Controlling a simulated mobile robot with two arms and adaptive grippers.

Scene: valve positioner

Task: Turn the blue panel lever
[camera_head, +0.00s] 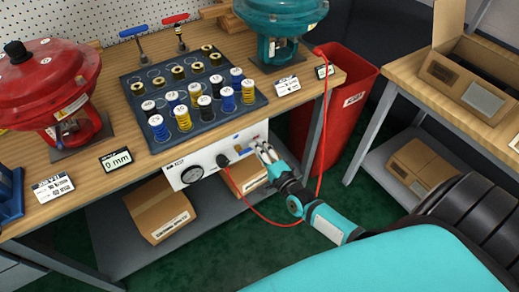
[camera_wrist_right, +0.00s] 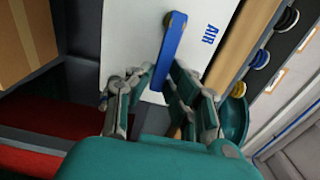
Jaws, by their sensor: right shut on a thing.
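The blue panel lever (camera_wrist_right: 170,52) shows in the right wrist view as a flat blue bar, slightly tilted, with its pivot end on the white panel (camera_wrist_right: 130,35) beside the word AIR. My right gripper (camera_wrist_right: 160,88) has one finger on each side of the lever's lower part and is shut on it. In the head view the right gripper (camera_head: 264,152) is at the right end of the white panel (camera_head: 207,160) under the bench top. There the lever is mostly hidden by the fingers. My left gripper is out of view.
A gauge (camera_head: 192,174) and a black plug with a red hose (camera_head: 248,207) are left of my gripper. The wooden bench (camera_head: 105,75) carries a red actuator (camera_head: 50,85), a teal actuator (camera_head: 280,20) and a spool tray (camera_head: 205,130). A red bin (camera_head: 345,110) stands right.

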